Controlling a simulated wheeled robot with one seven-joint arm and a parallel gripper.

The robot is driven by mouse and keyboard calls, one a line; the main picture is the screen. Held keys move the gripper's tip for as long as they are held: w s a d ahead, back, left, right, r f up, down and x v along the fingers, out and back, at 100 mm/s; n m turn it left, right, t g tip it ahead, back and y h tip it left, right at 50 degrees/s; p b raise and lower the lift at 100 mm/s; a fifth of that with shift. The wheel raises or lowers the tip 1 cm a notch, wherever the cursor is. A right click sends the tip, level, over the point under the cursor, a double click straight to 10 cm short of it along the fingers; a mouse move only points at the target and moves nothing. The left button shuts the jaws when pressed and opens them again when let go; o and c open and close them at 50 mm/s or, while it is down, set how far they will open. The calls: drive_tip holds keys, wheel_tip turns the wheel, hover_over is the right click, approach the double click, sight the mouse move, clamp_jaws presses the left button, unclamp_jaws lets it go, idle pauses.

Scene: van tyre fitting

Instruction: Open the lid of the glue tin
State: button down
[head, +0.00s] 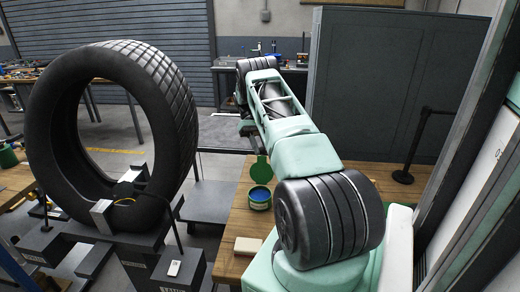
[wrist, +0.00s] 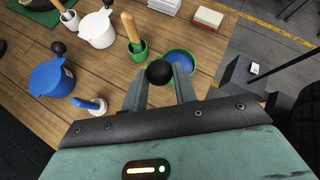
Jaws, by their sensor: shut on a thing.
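The glue tin (head: 259,198) is a green tin with blue inside, on the wooden bench in the head view. Its round green lid (head: 261,170) stands raised at the tin's far side, so the tin is open. In the wrist view an open green tin with blue inside (wrist: 181,62) lies just beyond my fingertips. My gripper (wrist: 160,78) is shut on a round black knob (wrist: 160,72). The knob's join to the lid is hidden. In the head view I cannot make out my gripper.
A green pot with a wooden handle (wrist: 138,48) stands close to the left of the fingers. A blue lidded tin (wrist: 52,77) and a white one (wrist: 97,28) stand further left. A pale block (head: 246,246) lies on the bench. A large tyre (head: 165,110) stands at left.

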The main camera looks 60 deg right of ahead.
drive_tip(key=shift+s+d+f, duration=0.15)
drive_tip(key=shift+s+f, duration=0.4)
drive_tip(key=shift+f, duration=0.15)
drive_tip(key=c, duration=1.1)
unclamp_jaws()
drive_tip(key=shift+s, duration=0.1)
drive_tip(key=shift+w, duration=0.2)
drive_tip(key=shift+w+r+b, duration=0.1)
drive_tip(key=shift+r+b, duration=0.2)
drive_tip(key=shift+r, duration=0.3)
wheel_tip(320, 180, up, 9)
drive_tip(key=shift+f+p, duration=0.1)
drive_tip(key=shift+p, duration=0.45)
drive_tip(key=shift+r+p, duration=0.55)
drive_tip(key=shift+r, duration=0.1)
